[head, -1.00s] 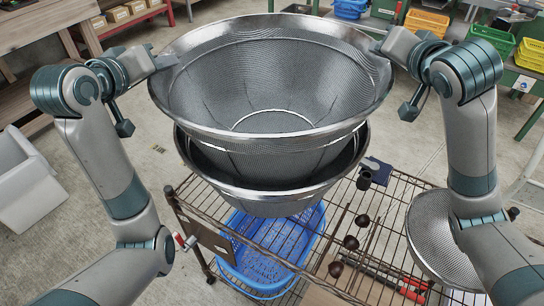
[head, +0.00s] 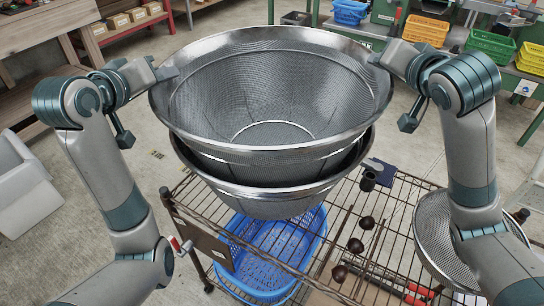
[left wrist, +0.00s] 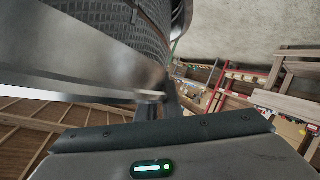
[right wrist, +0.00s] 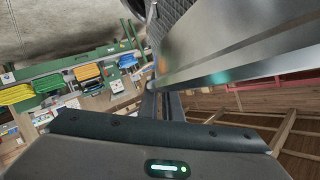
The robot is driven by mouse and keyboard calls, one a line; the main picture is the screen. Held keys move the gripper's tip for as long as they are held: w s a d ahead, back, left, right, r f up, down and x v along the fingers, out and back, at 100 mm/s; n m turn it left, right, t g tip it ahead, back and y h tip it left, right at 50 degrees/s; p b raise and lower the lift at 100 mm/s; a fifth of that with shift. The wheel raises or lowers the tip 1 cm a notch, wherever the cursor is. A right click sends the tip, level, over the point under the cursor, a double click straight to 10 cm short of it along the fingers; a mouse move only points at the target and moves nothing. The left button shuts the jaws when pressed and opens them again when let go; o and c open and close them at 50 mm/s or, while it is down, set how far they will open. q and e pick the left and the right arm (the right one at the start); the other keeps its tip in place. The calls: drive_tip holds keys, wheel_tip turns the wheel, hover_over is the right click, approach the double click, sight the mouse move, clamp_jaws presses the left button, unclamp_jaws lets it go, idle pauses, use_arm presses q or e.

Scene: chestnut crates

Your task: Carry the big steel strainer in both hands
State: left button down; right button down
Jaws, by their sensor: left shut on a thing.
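The big steel strainer (head: 275,95), a wide mesh bowl with a shiny rim, is held roughly level in the middle of the head view. My left gripper (head: 172,72) is shut on its left rim; the rim and mesh wall also fill the upper part of the left wrist view (left wrist: 90,75). My right gripper (head: 377,60) is at the right rim and looks shut on it; the rim shows close up in the right wrist view (right wrist: 220,65). A second steel strainer (head: 270,205) sits directly beneath, with the big one's lower part hidden inside it.
A wire rack (head: 185,205) stands below, with a blue basket (head: 265,255) under the strainers. Several dark round objects (head: 367,223) lie on the rack. Another mesh bowl (head: 430,235) is beside my right arm. Shelves with coloured bins (head: 490,43) stand behind; concrete floor is open around.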

use_arm(q)
drive_tip(key=shift+d+f+b, duration=0.35)
drive_tip(key=shift+d+f, duration=0.05)
drive_tip(key=shift+f, duration=0.05)
use_arm(e)
drive_tip(key=shift+a+f, duration=0.45)
drive_tip(key=shift+f, duration=0.05)
use_arm(q)
drive_tip(key=c, duration=1.9)
unclamp_jaws()
use_arm(e)
drive_tip(key=c, duration=2)
unclamp_jaws()
drive_tip(key=shift+s+d, duration=0.1)
use_arm(q)
drive_tip(key=shift+a, duration=0.2)
use_arm(e)
drive_tip(key=shift+d, duration=0.1)
use_arm(q)
drive_tip(key=shift+s+a, duration=0.1)
use_arm(e)
drive_tip(key=shift+d, duration=0.15)
use_arm(q)
drive_tip(key=v, duration=0.7)
drive_tip(key=shift+s+r, duration=0.1)
drive_tip(key=shift+s, duration=0.1)
use_arm(e)
drive_tip(key=shift+r, duration=0.1)
drive_tip(key=shift+r, duration=4.9)
